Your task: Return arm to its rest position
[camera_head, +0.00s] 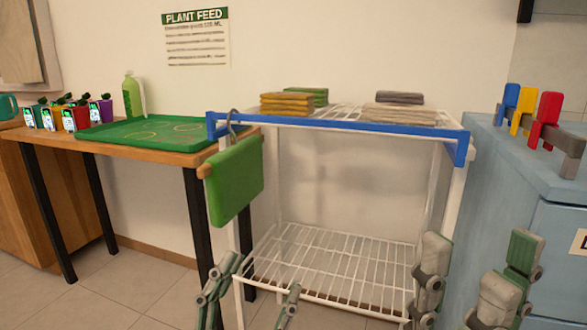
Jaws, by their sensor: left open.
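My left gripper (258,280) is at the bottom of the head view, in front of the lower left part of the white wire rack. Its two fingers stand apart with nothing between them. My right gripper (479,246) is at the bottom right, in front of the rack's right leg and the blue cabinet. Its two fingers are also wide apart and empty. Both grippers point upward in the picture; the rest of both arms is cut off by the lower edge.
The white rack (345,262) has a blue rim, folded cloths on top and a hanging green towel (236,180). A wooden table (150,150) at left holds several small dispensers, a green bottle (133,97) and a green tray (118,133). A blue cabinet (500,180) carries coloured clips.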

